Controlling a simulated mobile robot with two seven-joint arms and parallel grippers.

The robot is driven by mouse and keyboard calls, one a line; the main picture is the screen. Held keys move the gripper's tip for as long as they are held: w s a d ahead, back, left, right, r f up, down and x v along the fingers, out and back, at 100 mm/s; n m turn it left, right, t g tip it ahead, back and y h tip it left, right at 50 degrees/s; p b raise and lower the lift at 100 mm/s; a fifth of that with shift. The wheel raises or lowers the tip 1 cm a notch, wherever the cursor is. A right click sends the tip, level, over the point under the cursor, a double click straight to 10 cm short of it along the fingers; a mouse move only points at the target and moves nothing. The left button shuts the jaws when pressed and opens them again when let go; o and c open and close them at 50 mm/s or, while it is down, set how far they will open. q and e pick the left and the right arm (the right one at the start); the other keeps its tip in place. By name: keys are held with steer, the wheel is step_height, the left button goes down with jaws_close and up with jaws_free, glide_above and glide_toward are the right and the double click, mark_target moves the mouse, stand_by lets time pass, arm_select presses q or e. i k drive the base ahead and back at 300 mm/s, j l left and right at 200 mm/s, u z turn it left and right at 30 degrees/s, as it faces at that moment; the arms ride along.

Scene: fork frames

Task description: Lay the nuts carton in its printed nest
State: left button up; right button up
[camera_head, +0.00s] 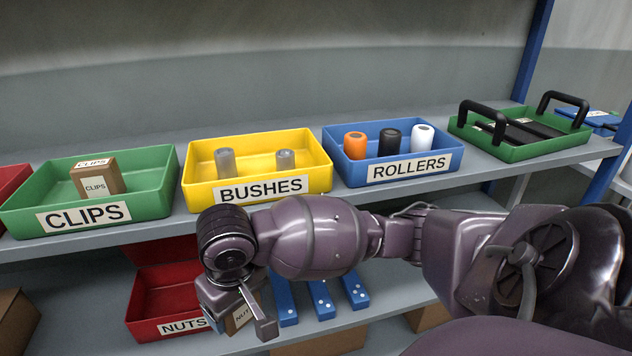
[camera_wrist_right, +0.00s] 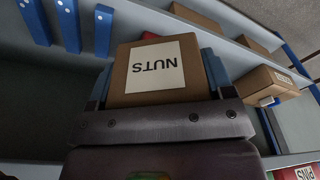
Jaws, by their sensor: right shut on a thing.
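The nuts carton (camera_wrist_right: 155,72) is a brown box with a white NUTS label, which reads upside down in the right wrist view. My right gripper (camera_head: 236,308) is shut on it, with blue fingers at either side of the carton. In the head view the carton (camera_head: 243,316) is mostly hidden behind the gripper, in front of the lower shelf. A red bin labelled NUTS (camera_head: 150,325) stands just left of the gripper; its right end is partly covered. I cannot make out a printed nest in either view. My left gripper is not in view.
On the upper shelf stand a green CLIPS bin (camera_head: 84,215), a yellow BUSHES bin (camera_head: 262,188), a blue ROLLERS bin (camera_head: 413,166) and a green tray with black handles (camera_head: 520,150). Blue bars (camera_head: 320,298) lie right of the gripper. My right arm spans the shelf front.

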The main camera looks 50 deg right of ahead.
mark_target(553, 133)
steer(key=z, duration=1)
steer(key=l+z, duration=0.15)
steer(key=l, duration=0.2)
steer(key=i+l+z, duration=0.1)
steer(key=l, duration=0.2)
steer(key=i, duration=0.05)
